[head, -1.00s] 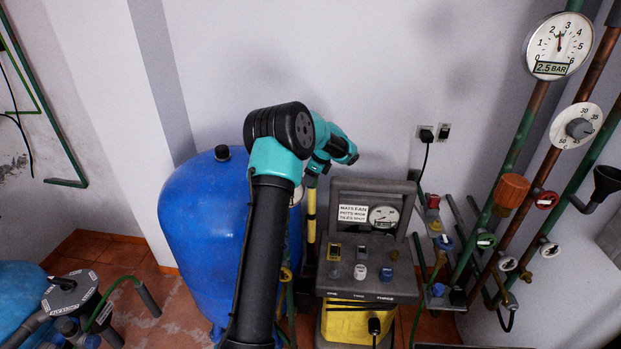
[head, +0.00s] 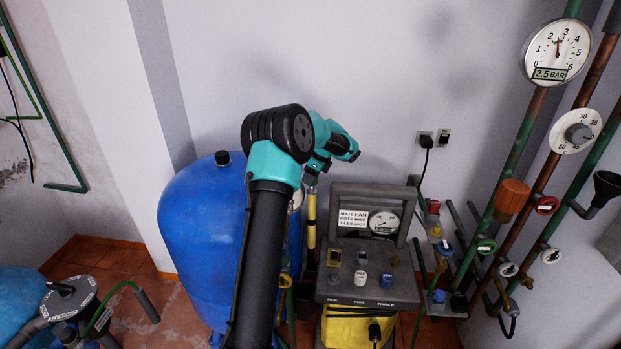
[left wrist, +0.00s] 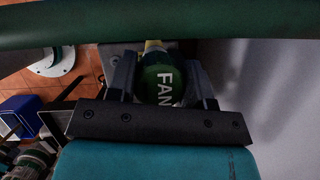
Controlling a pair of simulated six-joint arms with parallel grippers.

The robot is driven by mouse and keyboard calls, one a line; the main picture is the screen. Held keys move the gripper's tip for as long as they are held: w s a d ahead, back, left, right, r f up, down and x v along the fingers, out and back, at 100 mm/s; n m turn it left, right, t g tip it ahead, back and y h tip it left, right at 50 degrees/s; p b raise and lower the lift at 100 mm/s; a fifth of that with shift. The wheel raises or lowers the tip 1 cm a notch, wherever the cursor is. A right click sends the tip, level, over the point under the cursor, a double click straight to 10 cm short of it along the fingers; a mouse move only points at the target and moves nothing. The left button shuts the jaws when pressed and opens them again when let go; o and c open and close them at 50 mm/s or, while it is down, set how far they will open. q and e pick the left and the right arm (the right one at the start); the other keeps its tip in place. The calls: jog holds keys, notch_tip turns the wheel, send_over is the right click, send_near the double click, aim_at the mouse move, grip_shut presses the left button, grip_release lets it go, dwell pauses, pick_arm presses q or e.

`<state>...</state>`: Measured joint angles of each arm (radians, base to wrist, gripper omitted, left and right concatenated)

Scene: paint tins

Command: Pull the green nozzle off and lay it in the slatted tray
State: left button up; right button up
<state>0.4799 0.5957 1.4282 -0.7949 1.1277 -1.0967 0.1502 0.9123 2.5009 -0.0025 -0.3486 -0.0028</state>
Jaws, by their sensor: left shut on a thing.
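The green nozzle (left wrist: 160,78), lettered "FAN", sits between the two dark fingers of my left gripper (left wrist: 162,66) in the left wrist view. The gripper is shut on it. A yellowish piece shows just beyond the nozzle. In the head view my left gripper (head: 312,178) is small and partly covered by my own arm, at the top of an upright yellow lance (head: 311,220). I cannot tell whether nozzle and lance are apart. I cannot make out the slatted tray in either view. My right gripper is not in view.
A blue tank (head: 200,240) stands close behind and left of my arm. A grey and yellow machine (head: 368,290) with knobs and a gauge stands just right of the lance. Pipes with valves (head: 487,245) fill the right side. A green pipe (left wrist: 160,22) crosses the wrist view.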

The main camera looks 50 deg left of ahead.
pick_arm(q)
jog(key=shift+r, duration=0.3)
jog(key=shift+r, duration=2)
jog(key=w+d+f+n+g+h, duration=0.1)
jog(key=w+d+f+n, duration=0.3)
jog(key=d+f, duration=0.65)
jog(key=w+d+f+n+g, duration=0.1)
jog(key=w+d+f, duration=0.55)
jog(key=d, duration=0.75)
jog(key=s+d+f+n+h, duration=0.1)
jog(key=s+d+f+n, duration=0.1)
jog(key=d+f, duration=0.6)
jog(key=s+d+f+n+h, duration=0.1)
jog(key=s+d+f+n, duration=0.2)
jog(key=d+f, duration=0.5)
jog(key=d+n, duration=0.1)
jog(key=d, duration=0.7)
jog(key=shift+n+h, duration=0.3)
jog(key=shift+h, duration=0.1)
